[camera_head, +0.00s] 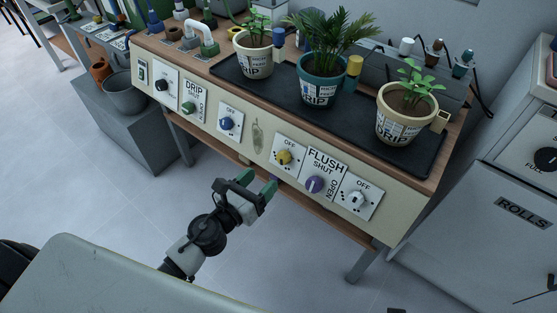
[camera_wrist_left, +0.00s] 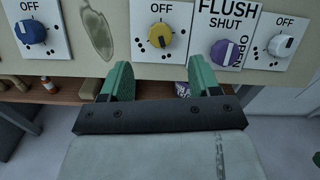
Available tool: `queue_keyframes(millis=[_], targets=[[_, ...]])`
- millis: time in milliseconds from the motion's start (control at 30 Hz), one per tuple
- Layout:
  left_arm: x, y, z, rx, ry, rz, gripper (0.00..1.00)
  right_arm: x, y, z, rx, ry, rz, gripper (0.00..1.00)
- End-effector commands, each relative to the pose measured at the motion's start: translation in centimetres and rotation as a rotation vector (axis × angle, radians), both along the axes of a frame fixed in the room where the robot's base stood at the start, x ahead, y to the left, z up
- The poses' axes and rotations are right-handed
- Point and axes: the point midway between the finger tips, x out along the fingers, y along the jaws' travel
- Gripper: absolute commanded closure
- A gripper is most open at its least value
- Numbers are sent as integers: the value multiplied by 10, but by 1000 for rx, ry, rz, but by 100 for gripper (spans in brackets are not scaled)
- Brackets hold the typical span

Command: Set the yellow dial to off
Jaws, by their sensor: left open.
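The yellow dial (camera_head: 284,157) sits on a white plate marked OFF on the bench's cream front panel. In the left wrist view the yellow dial (camera_wrist_left: 158,36) is near the top centre, with OFF above it and black dots around it. Its pointer mark is too small to read surely. My left gripper (camera_head: 257,186) is open and empty, in front of and below the dial, apart from it. In the left wrist view its green fingertips (camera_wrist_left: 162,76) point up toward the panel, one either side of the dial's line. My right gripper is not in view.
A blue dial (camera_head: 228,123) is left of the yellow one. A purple knob (camera_head: 315,184) marked FLUSH and a white dial (camera_head: 357,198) are to its right. Potted plants stand on a black tray (camera_head: 285,94) above. A shelf (camera_wrist_left: 68,92) runs below the panel.

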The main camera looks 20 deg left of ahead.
Motion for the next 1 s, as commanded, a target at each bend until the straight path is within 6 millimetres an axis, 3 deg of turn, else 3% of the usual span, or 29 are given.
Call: queue_keyframes(millis=[200, 400, 800, 833, 1000], targets=[[41, -14, 2, -2, -1, 2, 38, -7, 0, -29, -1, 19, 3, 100], [65, -23, 0, -4, 1, 2, 38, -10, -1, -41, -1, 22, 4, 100], [73, -26, -1, -3, 2, 1, 38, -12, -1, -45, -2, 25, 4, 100], [73, -26, -1, -3, 2, 1, 39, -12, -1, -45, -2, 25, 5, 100], [73, -26, -1, -3, 2, 1, 65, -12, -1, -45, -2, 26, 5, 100]])
